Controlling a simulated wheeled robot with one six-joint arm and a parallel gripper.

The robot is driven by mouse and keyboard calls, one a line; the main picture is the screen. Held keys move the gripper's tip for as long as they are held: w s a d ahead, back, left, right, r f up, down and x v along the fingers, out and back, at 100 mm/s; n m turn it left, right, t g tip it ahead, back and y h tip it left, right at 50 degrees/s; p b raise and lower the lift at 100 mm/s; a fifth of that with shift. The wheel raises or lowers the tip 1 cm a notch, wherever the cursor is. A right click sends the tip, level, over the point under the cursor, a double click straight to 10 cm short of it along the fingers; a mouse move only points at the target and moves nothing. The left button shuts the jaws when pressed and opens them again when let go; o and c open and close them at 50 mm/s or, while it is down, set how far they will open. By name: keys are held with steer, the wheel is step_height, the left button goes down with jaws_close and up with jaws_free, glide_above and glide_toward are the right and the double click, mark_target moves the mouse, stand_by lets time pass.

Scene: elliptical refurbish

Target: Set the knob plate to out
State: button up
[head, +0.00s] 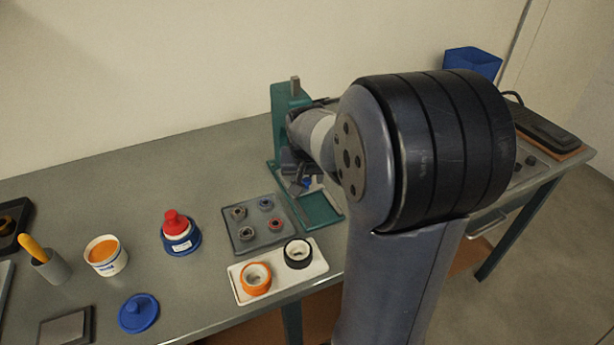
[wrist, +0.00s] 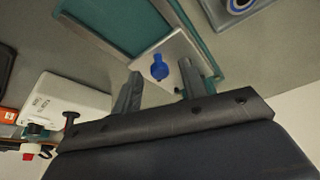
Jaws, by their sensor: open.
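The knob plate (wrist: 181,52) is a pale plate with a blue knob (wrist: 159,68) in the wrist view, set at a teal frame. My gripper (wrist: 160,82) is open, with one finger to each side of the blue knob in that view. I cannot tell whether the fingers touch it or how far off they are. In the head view the gripper (head: 297,167) is at the teal stand (head: 283,115), with a bit of the blue knob (head: 306,183) just below it. My arm hides much of the plate there, and I cannot read its setting.
A grey tray (head: 244,241) of small rings and a white tray (head: 250,293) with an orange and a black ring stand in front. A red-topped blue pot (head: 177,234), an orange-filled tub (head: 105,256) and a blue lid (head: 138,313) are left. The back left bench is clear.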

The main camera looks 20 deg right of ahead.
jaws_close()
stand_by(0.5)
